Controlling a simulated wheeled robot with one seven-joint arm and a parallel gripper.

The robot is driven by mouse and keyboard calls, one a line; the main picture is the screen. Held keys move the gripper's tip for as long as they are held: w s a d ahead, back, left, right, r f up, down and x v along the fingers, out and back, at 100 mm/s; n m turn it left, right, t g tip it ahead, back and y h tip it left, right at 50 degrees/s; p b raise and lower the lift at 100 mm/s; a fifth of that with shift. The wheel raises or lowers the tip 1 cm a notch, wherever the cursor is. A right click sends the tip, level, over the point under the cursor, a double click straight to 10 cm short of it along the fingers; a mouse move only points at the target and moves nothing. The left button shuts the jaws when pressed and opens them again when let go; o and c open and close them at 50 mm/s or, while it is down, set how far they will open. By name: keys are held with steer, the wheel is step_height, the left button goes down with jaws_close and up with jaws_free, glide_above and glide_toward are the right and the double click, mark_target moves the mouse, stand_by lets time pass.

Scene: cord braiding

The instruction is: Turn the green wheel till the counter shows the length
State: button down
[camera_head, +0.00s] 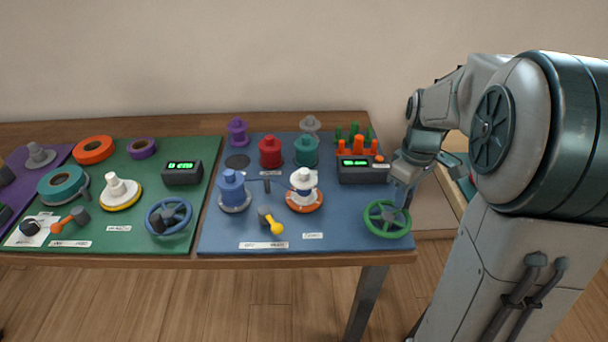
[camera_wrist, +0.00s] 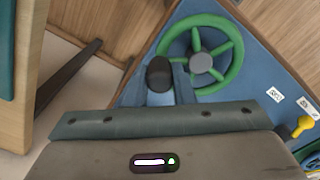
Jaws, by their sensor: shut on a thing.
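The green wheel (camera_head: 387,233) lies at the front right corner of the blue mat, and it fills the upper part of the wrist view (camera_wrist: 232,68). My gripper (camera_head: 403,196) reaches down to the wheel's rim from the right. In the wrist view my gripper (camera_wrist: 165,88) is shut on the wheel's dark knob (camera_wrist: 160,70), which stands at the rim. The counter (camera_head: 364,174), a dark box with lit green digits, stands behind the wheel on the same mat. Its digits are too small to read.
Red (camera_head: 270,152), teal (camera_head: 306,151) and blue (camera_head: 232,188) spools stand left of the counter. A yellow-handled crank (camera_head: 274,226) sits at the mat's front. A blue wheel (camera_head: 168,229) and another counter (camera_head: 182,174) are on the green mat (camera_head: 130,237). The table's edges lie close to the green wheel.

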steer(key=shift+s+d+r, duration=0.1)
steer(key=shift+s+d, duration=0.15)
steer(key=shift+s, duration=0.35)
steer(key=shift+s+d, duration=0.25)
steer(key=shift+s, duration=1)
steer(key=shift+b, duration=0.35)
steer(key=shift+w+f+b, duration=0.15)
steer(key=shift+f+b, duration=0.3)
steer(key=shift+b, duration=0.75)
steer(key=b, duration=0.5)
steer(key=shift+w+f, duration=0.1)
steer(key=shift+f, duration=0.1)
steer(key=b, duration=0.2)
steer(key=shift+r+b, duration=0.15)
steer(key=shift+b, duration=0.2)
